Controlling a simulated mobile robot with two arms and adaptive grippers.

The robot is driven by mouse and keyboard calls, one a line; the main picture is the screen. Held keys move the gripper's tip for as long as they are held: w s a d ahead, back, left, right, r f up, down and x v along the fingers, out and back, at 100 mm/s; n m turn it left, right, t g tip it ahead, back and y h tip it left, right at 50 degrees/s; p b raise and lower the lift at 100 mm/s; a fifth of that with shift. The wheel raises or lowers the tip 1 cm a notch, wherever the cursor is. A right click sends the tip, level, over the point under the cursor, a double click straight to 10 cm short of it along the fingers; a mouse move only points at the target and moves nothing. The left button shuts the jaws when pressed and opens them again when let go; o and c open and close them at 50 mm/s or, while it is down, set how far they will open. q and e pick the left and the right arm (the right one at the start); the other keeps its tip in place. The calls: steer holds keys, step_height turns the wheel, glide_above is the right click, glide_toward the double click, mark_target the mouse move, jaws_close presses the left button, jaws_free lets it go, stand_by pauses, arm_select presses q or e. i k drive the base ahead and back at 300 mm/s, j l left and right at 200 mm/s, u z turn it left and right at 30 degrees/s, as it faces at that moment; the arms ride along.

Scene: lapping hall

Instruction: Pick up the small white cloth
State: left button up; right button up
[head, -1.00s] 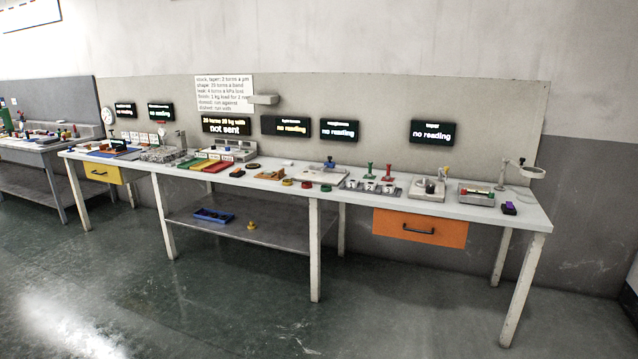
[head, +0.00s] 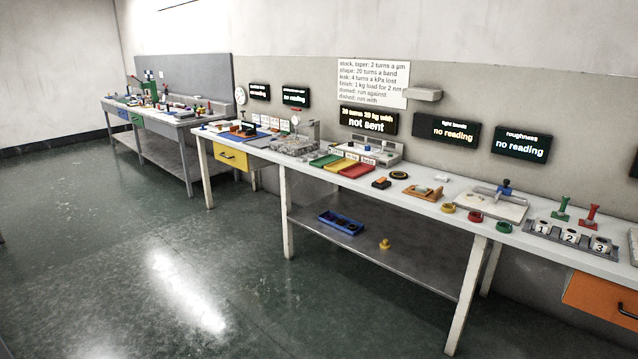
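I cannot make out the small white cloth for certain. A small pale item (head: 442,178) lies on the long white workbench (head: 462,185), behind an orange-brown block (head: 423,192); it is too small to tell whether it is cloth. Neither of my grippers shows in the head view.
The bench carries green, yellow and red trays (head: 357,170), a flat plate with a blue knob (head: 495,203) and numbered cups (head: 570,237). Its lower shelf holds a blue tray (head: 341,222). Another bench (head: 160,122) stands at the back left. The green floor (head: 130,270) in front is clear.

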mark_target(445, 178)
steer(key=i+j+z, duration=0.1)
steer(key=i, duration=0.3)
steer(key=i+j+z, duration=0.1)
steer(key=i, duration=0.3)
steer(key=i+j+z, duration=0.15)
steer(key=i, duration=0.25)
